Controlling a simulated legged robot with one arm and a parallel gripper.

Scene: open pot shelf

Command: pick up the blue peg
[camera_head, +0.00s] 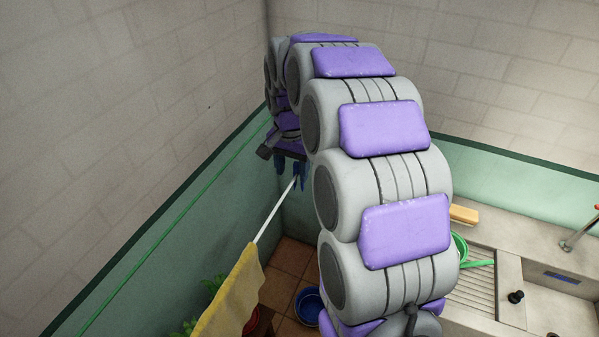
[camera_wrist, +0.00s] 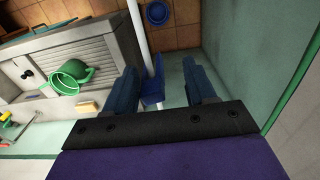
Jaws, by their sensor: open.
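The blue peg (camera_wrist: 152,88) shows in the wrist view at the white rod (camera_wrist: 139,28), between the two dark blue fingers of my gripper (camera_wrist: 161,68). It sits nearer the left finger, with a wider gap to the right one. The fingers are apart and I see no grip on the peg. In the head view my gripper (camera_head: 291,168) hangs beyond my arm, at the far end of the white rod (camera_head: 274,214). There the peg is hard to tell from the blue fingers.
A yellow cloth (camera_head: 238,290) hangs over the rod's near part. A blue bowl (camera_head: 308,303) stands on the tiled floor. Walls are close at the left and back.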

